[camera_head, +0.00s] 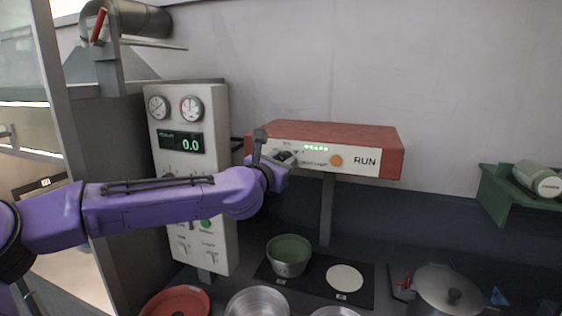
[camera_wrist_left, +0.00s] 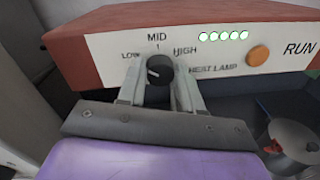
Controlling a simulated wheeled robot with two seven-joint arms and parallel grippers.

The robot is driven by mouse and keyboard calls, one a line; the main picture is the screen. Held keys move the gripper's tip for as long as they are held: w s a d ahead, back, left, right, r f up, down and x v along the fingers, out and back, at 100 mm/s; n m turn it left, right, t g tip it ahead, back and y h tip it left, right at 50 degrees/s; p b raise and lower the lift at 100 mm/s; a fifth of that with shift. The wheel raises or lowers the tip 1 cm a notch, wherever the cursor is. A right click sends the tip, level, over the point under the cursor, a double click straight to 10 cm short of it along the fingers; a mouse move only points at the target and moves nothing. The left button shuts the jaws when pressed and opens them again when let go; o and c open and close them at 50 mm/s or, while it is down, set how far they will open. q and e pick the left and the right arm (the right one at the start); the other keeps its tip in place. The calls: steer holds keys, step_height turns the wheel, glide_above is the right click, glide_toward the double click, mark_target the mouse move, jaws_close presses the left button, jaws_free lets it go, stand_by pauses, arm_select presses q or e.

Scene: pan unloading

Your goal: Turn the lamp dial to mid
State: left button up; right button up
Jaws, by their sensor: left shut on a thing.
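The lamp unit is a red box with a white front panel (camera_head: 368,161) in the head view. The dark round lamp dial (camera_wrist_left: 159,69) sits on its panel in the left wrist view, below the printed words LOW, MID and HIGH. My left gripper (camera_head: 286,157) is at the left part of the panel. In the wrist view its two grey fingers (camera_wrist_left: 160,78) are on both sides of the dial, shut on it. A small white mark shows on the dial's face, but which label it points to is unclear. My right gripper is not in view.
An orange button (camera_head: 336,160) and a row of green lights (camera_head: 316,148) are on the panel. A white gauge box (camera_head: 214,215) stands left, behind my arm. Below are a green pot (camera_head: 289,252), a lidded steel pot (camera_head: 443,291) and a red pan (camera_head: 176,302).

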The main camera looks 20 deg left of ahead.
arm_select(q)
steer(key=m+p, duration=0.1)
steer(key=m, duration=0.4)
steer(key=shift+r, duration=0.1)
steer(key=m+y+p, duration=0.1)
steer(key=m, duration=0.4)
steer(key=shift+d+g, duration=0.1)
steer(key=shift+g, duration=0.2)
steer(key=shift+m, duration=0.3)
steer(key=o, duration=0.9)
steer(key=shift+o, duration=0.7)
steer(key=shift+w, duration=0.1)
steer(key=s+b, duration=0.3)
steer(key=s, duration=0.7)
steer(key=shift+s+a+r, duration=0.25)
steer(key=shift+a, duration=0.15)
